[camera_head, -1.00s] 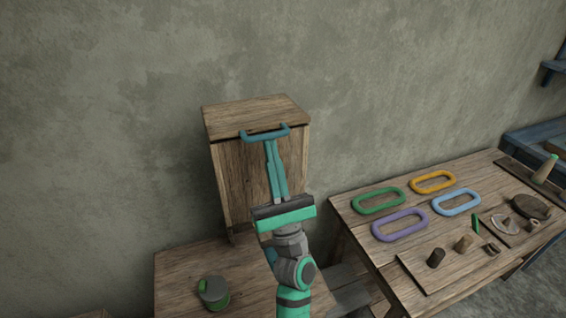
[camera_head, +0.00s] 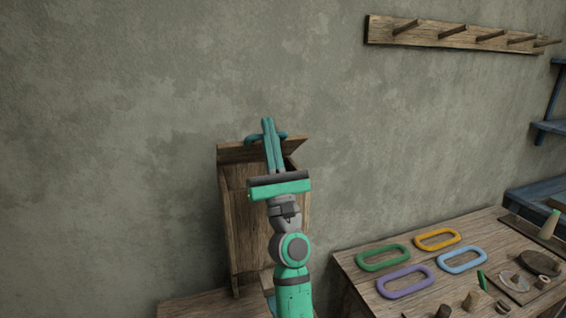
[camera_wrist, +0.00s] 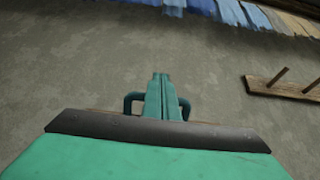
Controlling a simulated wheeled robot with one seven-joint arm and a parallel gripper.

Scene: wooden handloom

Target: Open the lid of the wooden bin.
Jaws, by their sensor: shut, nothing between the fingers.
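The wooden bin (camera_head: 240,225) stands against the wall at the left of the head view. Its lid (camera_head: 232,153) is tilted up, with a gap between it and the box at the right side. The teal lid handle (camera_head: 252,139) shows on both sides of my fingers, and also in the wrist view (camera_wrist: 130,101). My gripper (camera_head: 267,122) is shut and empty, fingers pointing up. The fingers cross in front of the handle and lid; whether they touch it is hidden. The gripper body covers part of the bin front.
A table (camera_head: 350,274) at the right holds green, orange, purple and light-blue rings (camera_head: 405,281) and several small wooden pieces. A peg rack (camera_head: 450,33) is fixed on the wall at upper right. Blue shelves (camera_head: 551,128) stand at the far right.

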